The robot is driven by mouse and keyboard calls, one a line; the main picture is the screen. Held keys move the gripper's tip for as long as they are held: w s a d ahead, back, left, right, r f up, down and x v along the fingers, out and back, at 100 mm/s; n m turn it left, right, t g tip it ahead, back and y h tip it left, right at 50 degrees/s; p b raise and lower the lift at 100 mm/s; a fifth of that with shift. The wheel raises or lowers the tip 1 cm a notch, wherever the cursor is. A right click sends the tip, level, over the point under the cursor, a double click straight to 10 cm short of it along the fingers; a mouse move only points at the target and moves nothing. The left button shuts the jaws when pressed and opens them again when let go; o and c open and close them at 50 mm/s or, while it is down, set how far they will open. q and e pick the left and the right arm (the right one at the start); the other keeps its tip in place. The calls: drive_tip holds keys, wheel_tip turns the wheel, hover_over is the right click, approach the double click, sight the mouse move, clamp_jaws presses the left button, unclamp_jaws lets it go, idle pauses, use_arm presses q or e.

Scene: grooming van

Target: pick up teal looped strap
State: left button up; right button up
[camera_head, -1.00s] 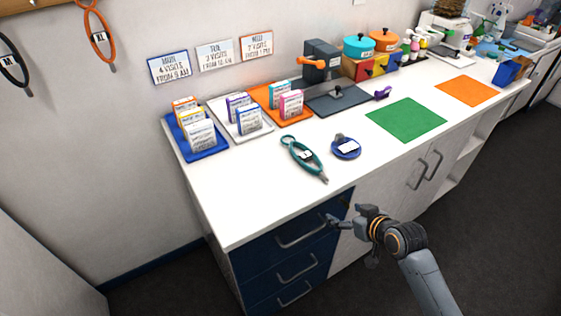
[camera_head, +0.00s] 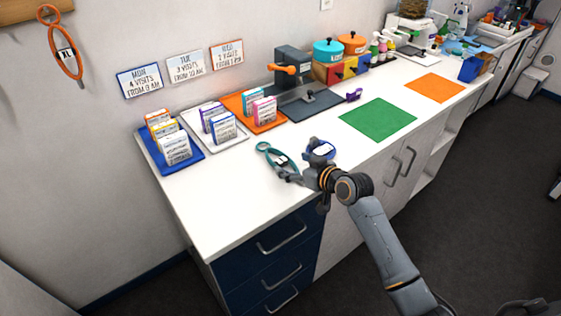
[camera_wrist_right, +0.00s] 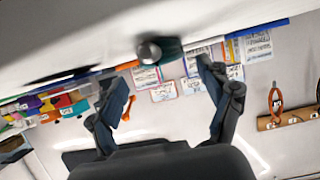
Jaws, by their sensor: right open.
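The teal looped strap (camera_head: 264,149) lies on the white counter near its front edge, with a white tag on it. Its lower end is hidden behind my right gripper in the head view. My right gripper (camera_head: 292,164) is open at the strap's near end. In the right wrist view a round metal end and a bit of teal strap (camera_wrist_right: 172,50) show ahead of the open fingers (camera_wrist_right: 163,82), roughly between them. I cannot tell whether the fingers touch it. My left gripper is not in view.
A blue looped strap (camera_head: 321,149) lies just right of the teal one, partly behind my gripper. Blue (camera_head: 190,160), white and orange trays with small boxes stand at the back left. A green mat (camera_head: 378,119) lies to the right. The counter's left front is clear.

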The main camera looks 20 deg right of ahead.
sight(282, 160)
drive_tip(key=x, duration=0.4)
drive_tip(key=shift+w+a+f+p, duration=0.1)
drive_tip(key=shift+w+a+p, duration=0.1)
drive_tip(key=shift+a+p, duration=0.15)
drive_tip(key=c, duration=1.3)
